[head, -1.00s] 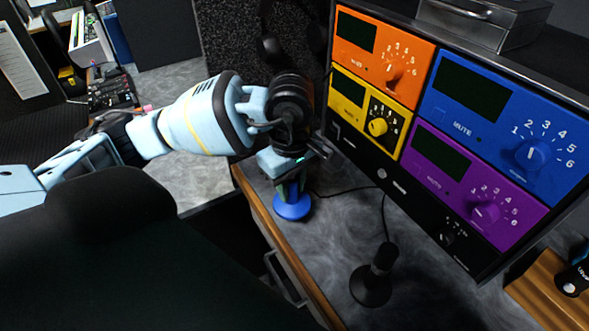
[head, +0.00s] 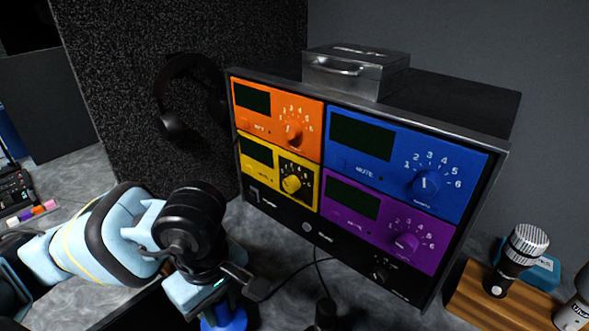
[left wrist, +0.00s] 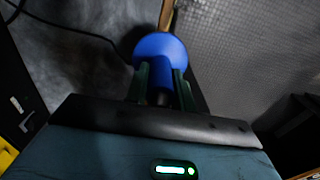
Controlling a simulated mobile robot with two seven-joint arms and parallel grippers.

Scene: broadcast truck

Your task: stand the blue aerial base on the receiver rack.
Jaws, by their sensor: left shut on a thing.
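The blue aerial base (head: 229,319) is at the bottom of the head view, below my left gripper (head: 222,300). In the left wrist view the blue base (left wrist: 160,50) shows its round foot and stem between the two fingers of the left gripper (left wrist: 160,90), which is shut on it. The receiver rack (head: 365,258) stands to the right of the gripper, with orange, blue, yellow and purple panels on its front. Its dark top (head: 455,104) is partly visible. I cannot tell whether the base touches the desk. My right gripper is not in view.
A metal case (head: 356,72) sits on the rack's top, towards the left; the top to its right looks clear. Headphones (head: 172,124) hang on the dark panel behind. A wooden block (head: 482,298) with microphones stands at the right. A dark microphone (head: 326,312) stands before the rack.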

